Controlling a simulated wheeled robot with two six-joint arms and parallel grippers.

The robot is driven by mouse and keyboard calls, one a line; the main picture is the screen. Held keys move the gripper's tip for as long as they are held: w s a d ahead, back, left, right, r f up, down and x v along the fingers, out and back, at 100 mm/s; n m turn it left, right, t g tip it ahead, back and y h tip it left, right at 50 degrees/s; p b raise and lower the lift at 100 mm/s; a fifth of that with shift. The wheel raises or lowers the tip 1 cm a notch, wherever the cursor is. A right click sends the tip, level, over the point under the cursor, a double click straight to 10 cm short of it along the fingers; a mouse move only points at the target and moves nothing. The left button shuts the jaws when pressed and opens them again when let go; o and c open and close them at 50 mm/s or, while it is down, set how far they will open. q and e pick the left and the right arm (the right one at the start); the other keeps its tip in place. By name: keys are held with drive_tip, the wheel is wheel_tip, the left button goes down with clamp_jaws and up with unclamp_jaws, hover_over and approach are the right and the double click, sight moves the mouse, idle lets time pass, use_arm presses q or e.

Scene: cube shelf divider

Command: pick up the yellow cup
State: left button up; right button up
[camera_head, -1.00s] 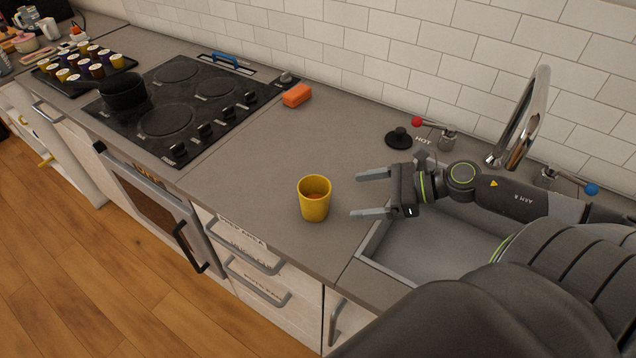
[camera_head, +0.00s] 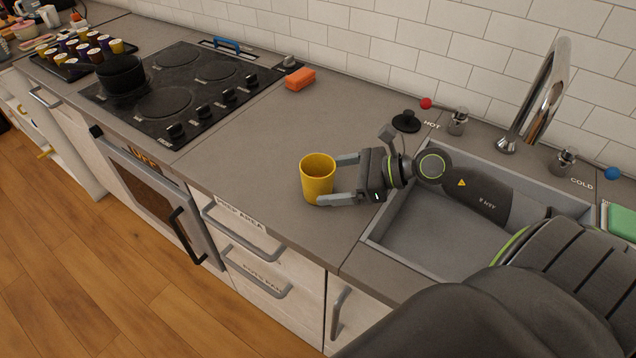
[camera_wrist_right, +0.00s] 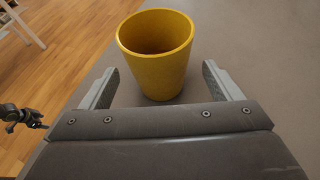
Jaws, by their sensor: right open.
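The yellow cup (camera_head: 318,180) stands upright on the grey counter, left of the sink. My right gripper (camera_head: 334,180) is open and level with the cup, its two fingers reaching toward the cup's right side. In the right wrist view the yellow cup (camera_wrist_right: 157,58) is just ahead, between the lines of the open fingers of my right gripper (camera_wrist_right: 158,88). Gaps show between the cup and each finger there. The cup's lower part is partly hidden by a finger in the head view.
The sink (camera_head: 430,225) with its tap (camera_head: 545,95) lies to the right, under my right arm. The stove (camera_head: 180,95) with a black pot (camera_head: 121,75) is to the left. The counter between stove and cup is clear.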

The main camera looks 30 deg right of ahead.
sight(318, 182)
drive_tip(key=shift+b+x, duration=0.4)
drive_tip(key=shift+x, duration=1.6)
drive_tip(key=shift+c, duration=0.4)
drive_tip(key=c, duration=1.1)
drive_tip(key=shift+o, duration=0.2)
